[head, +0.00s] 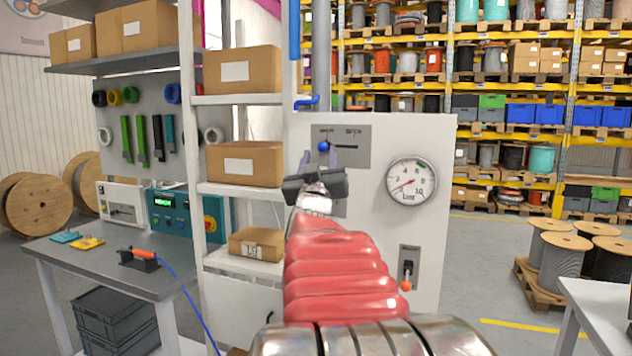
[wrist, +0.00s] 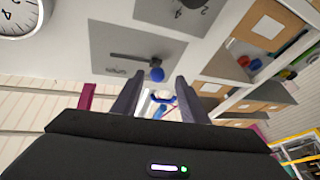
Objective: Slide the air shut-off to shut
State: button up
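The air shut-off is a blue ball knob (head: 323,146) on a dark horizontal slot in a grey plate (head: 362,158) on the white panel. In the head view the knob is at the slot's left end, below a blurred label; the right label looks like OPEN. My gripper (head: 320,157) is in front of the plate with its two fingers apart. In the wrist view, which is turned over, the blue knob (wrist: 157,75) appears between the open fingertips of my gripper (wrist: 154,80), with a gap on each side. I cannot tell whether it lies beyond the tips.
A round gauge (head: 410,183) is right of the plate, and a lever switch with an orange end (head: 405,285) is below it. Shelves with cardboard boxes (head: 243,164) stand close on the left. A workbench (head: 120,262) is at lower left. The slot right of the knob is clear.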

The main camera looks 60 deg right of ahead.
jog(key=v, duration=1.1)
jog(key=shift+f, duration=0.1)
jog(key=w+a+f+n+t+y, duration=0.3)
jog(key=w+a+f+n+y, duration=0.35)
jog(key=w+a+f, duration=0.3)
jog(key=w+a+f+n+g+y, duration=0.1)
jog(key=a+f+y, duration=0.65)
jog(key=a, duration=0.55)
jog(key=s+a+f+n+g+y, duration=0.1)
jog(key=s+a+f+g+y, duration=0.1)
jog(key=s+a+f, duration=0.6)
jog(key=s+a+f+n+g+y, duration=0.1)
jog(key=s+a+f+g+y, duration=0.2)
jog(key=a, duration=1)
jog(key=s+f+g, duration=0.2)
jog(key=s+f, duration=0.3)
jog(key=shift+g, duration=0.3)
jog(key=shift+c, duration=1.1)
